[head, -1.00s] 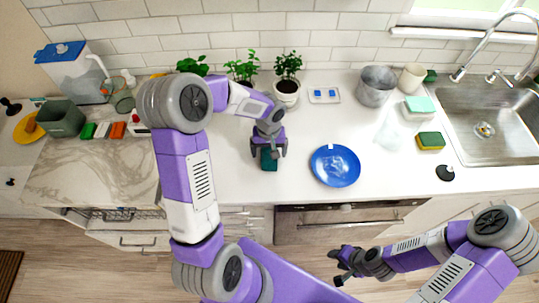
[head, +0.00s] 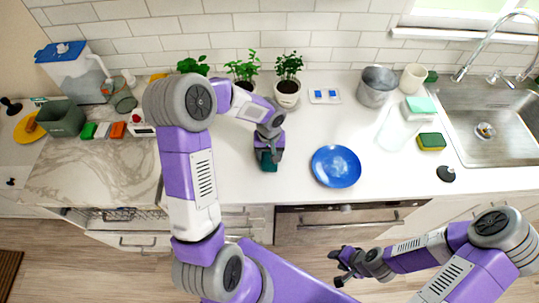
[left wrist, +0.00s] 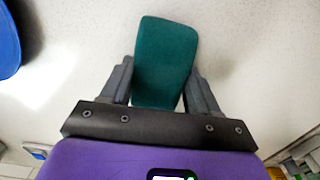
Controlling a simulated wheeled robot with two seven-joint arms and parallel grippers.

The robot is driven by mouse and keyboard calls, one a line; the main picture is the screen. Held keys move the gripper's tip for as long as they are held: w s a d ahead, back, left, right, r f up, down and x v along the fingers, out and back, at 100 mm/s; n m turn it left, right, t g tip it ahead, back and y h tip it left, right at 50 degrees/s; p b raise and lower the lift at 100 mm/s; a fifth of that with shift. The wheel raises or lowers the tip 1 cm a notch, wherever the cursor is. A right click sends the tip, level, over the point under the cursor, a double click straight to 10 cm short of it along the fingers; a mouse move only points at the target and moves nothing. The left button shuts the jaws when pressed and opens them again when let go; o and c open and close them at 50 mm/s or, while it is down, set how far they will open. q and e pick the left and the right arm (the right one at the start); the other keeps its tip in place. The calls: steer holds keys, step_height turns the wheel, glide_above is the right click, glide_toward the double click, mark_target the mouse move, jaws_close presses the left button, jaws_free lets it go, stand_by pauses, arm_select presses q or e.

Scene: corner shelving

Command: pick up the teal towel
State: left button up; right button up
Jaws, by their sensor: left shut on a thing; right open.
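The teal towel (head: 269,167) is a small dark teal block on the white counter, left of the blue plate. In the left wrist view the towel (left wrist: 165,58) stands out between the two fingers, which touch its sides. My left gripper (head: 268,153) reaches down over the towel and is shut on it; in the left wrist view the gripper (left wrist: 160,88) covers the towel's near end. I cannot tell whether the towel is clear of the counter. My right gripper (head: 342,268) is open and empty, low in front of the counter.
A blue plate (head: 336,166) lies right of the towel. Potted plants (head: 287,88) stand behind my left arm. A sponge (head: 431,142), a dark round stopper (head: 446,174) and the sink (head: 490,110) are at the right. Bare counter lies in front of the towel.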

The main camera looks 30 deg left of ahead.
mark_target(270, 153)
arm_select(q)
steer(key=shift+r, duration=0.1)
step_height(270, 153, up, 10)
steer(key=shift+f+p, duration=0.1)
steer(key=shift+p, duration=0.4)
